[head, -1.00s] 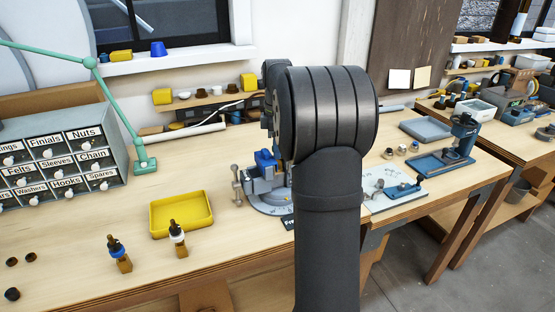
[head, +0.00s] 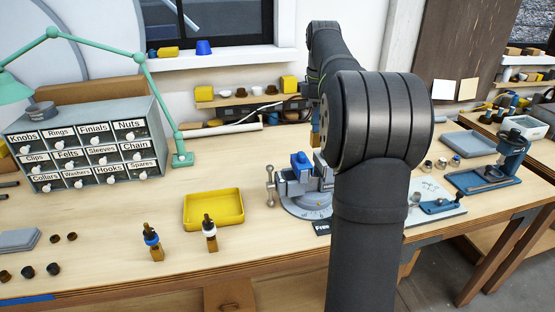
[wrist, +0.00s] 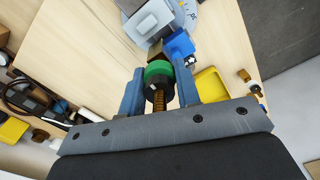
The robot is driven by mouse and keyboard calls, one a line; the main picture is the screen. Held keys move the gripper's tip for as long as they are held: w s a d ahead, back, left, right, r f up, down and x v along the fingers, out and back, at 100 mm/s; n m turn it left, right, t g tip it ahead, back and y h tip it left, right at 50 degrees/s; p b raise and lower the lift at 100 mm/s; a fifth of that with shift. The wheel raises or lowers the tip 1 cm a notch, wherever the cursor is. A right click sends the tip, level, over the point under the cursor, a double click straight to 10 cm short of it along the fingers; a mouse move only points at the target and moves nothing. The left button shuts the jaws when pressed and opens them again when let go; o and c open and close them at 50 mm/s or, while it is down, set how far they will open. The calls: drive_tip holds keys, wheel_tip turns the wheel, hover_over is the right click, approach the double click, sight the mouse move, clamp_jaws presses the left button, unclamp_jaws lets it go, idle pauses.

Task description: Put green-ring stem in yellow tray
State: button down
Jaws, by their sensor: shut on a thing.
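In the wrist view the green-ring stem (wrist: 158,72) is between the two fingers of my gripper (wrist: 159,78), which is shut on it. The stem has a green ring, a black collar, a threaded rod towards my palm and a brownish block at its far end. That block appears close to the blue part of the vise (wrist: 178,45); I cannot tell whether they touch. The yellow tray (head: 213,206) lies empty on the bench, left of the vise; it also shows in the wrist view (wrist: 209,86). In the head view my arm hides the gripper and the stem.
A blue-ring stem (head: 152,240) and a white-ring stem (head: 210,232) stand in front of the tray. The labelled drawer cabinet (head: 88,145) and green lamp arm (head: 165,110) stand at the back left. The vise (head: 303,185) is right of the tray. Bench around the tray's left is clear.

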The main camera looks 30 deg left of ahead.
drive_tip(key=shift+s+r, duration=0.15)
drive_tip(key=shift+r, duration=0.05)
drive_tip(key=s+a+f, duration=0.3)
drive_tip(key=s+f, duration=0.1)
drive_tip(key=s, duration=0.4)
drive_tip(key=s+a+f, duration=0.4)
drive_tip(key=s, duration=0.4)
drive_tip(key=shift+s+a+f, duration=0.8)
drive_tip(key=shift+a+f, duration=0.95)
drive_tip(key=shift+f, duration=0.1)
drive_tip(key=shift+s+a+f, duration=0.75)
drive_tip(key=shift+a+f, duration=0.95)
drive_tip(key=shift+f, duration=0.2)
drive_tip(key=shift+s+a+f, duration=0.8)
drive_tip(key=shift+a+f, duration=0.95)
drive_tip(key=shift+f, duration=0.1)
drive_tip(key=shift+f, duration=0.15)
drive_tip(key=c, duration=1.1)
unclamp_jaws()
drive_tip(key=shift+o, duration=0.2)
